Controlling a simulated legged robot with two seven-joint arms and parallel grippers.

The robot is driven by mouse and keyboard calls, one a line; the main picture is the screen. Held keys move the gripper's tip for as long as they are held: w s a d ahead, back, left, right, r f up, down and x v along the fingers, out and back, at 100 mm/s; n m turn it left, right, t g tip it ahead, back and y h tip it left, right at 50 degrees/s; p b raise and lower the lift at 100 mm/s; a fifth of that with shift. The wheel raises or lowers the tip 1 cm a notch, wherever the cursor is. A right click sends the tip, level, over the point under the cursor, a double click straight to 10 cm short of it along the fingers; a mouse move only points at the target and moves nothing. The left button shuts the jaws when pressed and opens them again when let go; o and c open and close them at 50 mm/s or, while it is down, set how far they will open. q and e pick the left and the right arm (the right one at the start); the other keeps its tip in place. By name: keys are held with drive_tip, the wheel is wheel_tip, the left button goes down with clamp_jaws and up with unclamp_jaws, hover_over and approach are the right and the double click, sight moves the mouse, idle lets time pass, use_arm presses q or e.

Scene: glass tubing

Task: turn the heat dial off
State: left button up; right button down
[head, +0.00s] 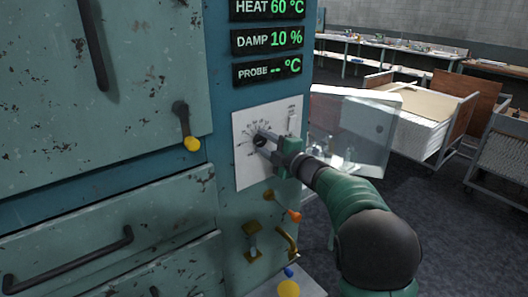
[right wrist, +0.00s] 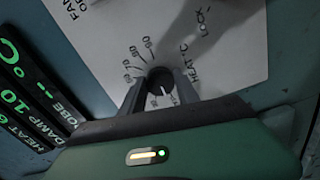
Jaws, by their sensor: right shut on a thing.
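The heat dial (head: 259,141) is a small dark knob on a white scale plate (head: 247,173) on the teal cabinet front. In the right wrist view the dial (right wrist: 160,79) sits between my gripper's two fingers, with scale numbers around it and "HEAT °C" printed beside it. My right gripper (head: 268,143) is shut on the dial; it also shows in the right wrist view (right wrist: 160,95). The dial's pointer is too small to read surely. The display (head: 268,8) reads HEAT 60 °C. My left gripper is not in view.
A clear panel (head: 352,130) stands behind my right wrist. Carts (head: 430,115) are farther right.

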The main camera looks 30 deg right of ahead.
drive_tip(key=shift+f+n+b, duration=0.35)
drive_tip(key=shift+f+n, duration=0.05)
drive_tip(key=c, duration=1.1)
unclamp_jaws()
drive_tip(key=shift+o, duration=1)
drive_tip(key=shift+r, duration=0.2)
drive_tip(key=s+d+b, duration=0.1)
drive_tip(key=s, duration=1.6)
drive_tip(key=shift+d, duration=0.15)
